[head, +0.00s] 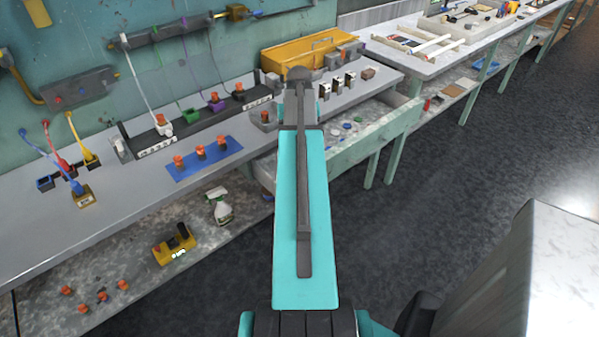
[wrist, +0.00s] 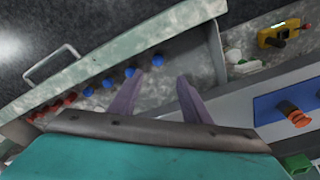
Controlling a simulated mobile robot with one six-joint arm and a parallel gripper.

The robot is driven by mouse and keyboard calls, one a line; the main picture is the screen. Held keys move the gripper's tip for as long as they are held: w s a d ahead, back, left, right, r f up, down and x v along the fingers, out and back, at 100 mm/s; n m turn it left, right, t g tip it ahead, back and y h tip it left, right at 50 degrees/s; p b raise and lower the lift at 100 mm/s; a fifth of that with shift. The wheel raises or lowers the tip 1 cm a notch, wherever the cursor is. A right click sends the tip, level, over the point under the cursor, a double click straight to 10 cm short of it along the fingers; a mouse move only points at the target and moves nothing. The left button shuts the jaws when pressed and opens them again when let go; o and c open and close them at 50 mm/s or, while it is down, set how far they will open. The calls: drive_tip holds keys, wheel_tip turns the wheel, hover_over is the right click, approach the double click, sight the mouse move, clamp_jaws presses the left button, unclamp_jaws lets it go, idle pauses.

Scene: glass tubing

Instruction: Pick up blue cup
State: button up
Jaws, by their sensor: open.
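I cannot tell how high the fingertips are above the cups. In the head view, small blue pieces (head: 358,119) show in the open drawer, right of my teal arm. My fingers are hidden there.
The drawer front (wrist: 108,66) carries a handle (wrist: 50,64), and red pieces (wrist: 56,104) lie at the drawer's left end. A blue mat (head: 205,158) with several orange-topped pieces lies on the bench. A yellow box (head: 300,57) stands behind my arm.

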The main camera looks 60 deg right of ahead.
drive_tip(key=shift+w+d+f+p, duration=0.15)
drive_tip(key=shift+f+p, duration=0.1)
drive_tip(key=shift+f, duration=1.15)
drive_tip(key=shift+d+f+p, duration=0.15)
drive_tip(key=shift+f+p, duration=0.15)
drive_tip(key=shift+f, duration=1.1)
drive_tip(key=shift+w+d+f+p, duration=0.15)
drive_tip(key=shift+f+p, duration=0.1)
drive_tip(key=shift+f, duration=1.15)
drive_tip(key=shift+d+f+p, duration=0.15)
drive_tip(key=shift+f+p, duration=0.25)
drive_tip(key=shift+f, duration=0.25)
drive_tip(key=shift+d+f+p, duration=0.15)
drive_tip(key=shift+f+p, duration=0.25)
drive_tip(key=shift+f, duration=0.25)
drive_tip(key=shift+d+f+p, duration=0.1)
drive_tip(key=shift+f+p, duration=0.2)
drive_tip(key=shift+f, duration=1)
clamp_jaws()
drive_tip(key=shift+r, duration=0.15)
wheel_tip(320, 180, up, 10)
drive_tip(key=b, duration=0.2)
drive_tip(key=shift+b, duration=0.35)
